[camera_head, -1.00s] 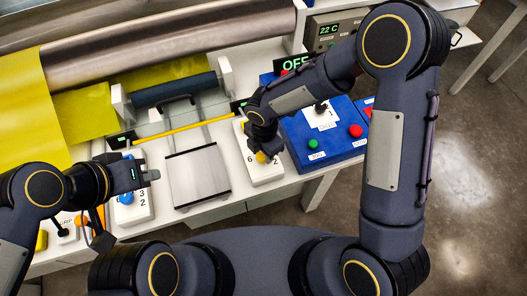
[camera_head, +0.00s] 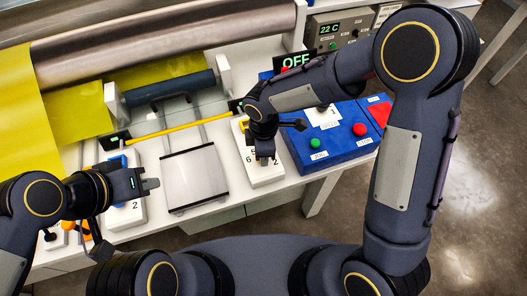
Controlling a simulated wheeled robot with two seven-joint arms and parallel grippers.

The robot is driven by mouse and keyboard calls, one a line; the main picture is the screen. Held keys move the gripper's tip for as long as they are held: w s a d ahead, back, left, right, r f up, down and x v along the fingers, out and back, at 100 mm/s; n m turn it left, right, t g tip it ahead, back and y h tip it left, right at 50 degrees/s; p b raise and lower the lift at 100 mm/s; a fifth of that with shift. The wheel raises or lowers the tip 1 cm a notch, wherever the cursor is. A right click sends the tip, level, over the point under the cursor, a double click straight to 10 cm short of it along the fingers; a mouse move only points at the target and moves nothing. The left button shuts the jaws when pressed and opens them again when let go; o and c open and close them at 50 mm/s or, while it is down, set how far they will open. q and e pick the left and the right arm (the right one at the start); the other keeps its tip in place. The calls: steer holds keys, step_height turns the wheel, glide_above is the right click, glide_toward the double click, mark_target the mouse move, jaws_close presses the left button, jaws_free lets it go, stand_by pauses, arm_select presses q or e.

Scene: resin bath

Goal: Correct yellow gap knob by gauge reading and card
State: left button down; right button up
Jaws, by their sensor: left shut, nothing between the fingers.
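Small black gauges with green readouts stand at the left (camera_head: 115,141) and right (camera_head: 236,106) ends of a yellow bar. Their readings are too small to read.
A blue control box (camera_head: 318,157) with green and red buttons and a white card (camera_head: 325,117) stands right of my right gripper. A metal tray (camera_head: 194,180) lies between the grippers. Rollers (camera_head: 165,45) and yellow sheet (camera_head: 75,118) are behind. A sign (camera_head: 296,60) reads OFF.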

stand_by(0.4)
steer(key=o, duration=1)
steer(key=shift+c, duration=0.2)
steer(key=shift+r, duration=0.1)
step_height(320, 180, up, 8)
steer(key=shift+f, duration=0.15)
steer(key=s+d+r+m+t+y+p, duration=0.1)
steer(key=s+d+r+m+t+y, duration=0.1)
steer(key=s+d+r+m, duration=0.5)
steer(key=s+d+r+m+t+y, duration=0.1)
steer(key=s+d+r+m, duration=0.15)
steer(key=d+m, duration=0.5)
steer(key=s+d+m+t, duration=0.2)
steer(key=s+d+m, duration=0.2)
steer(key=s+m, duration=0.1)
steer(key=shift+s+r+m+t+y, duration=0.35)
steer(key=shift+s+r+y, duration=0.1)
steer(key=shift+s, duration=0.2)
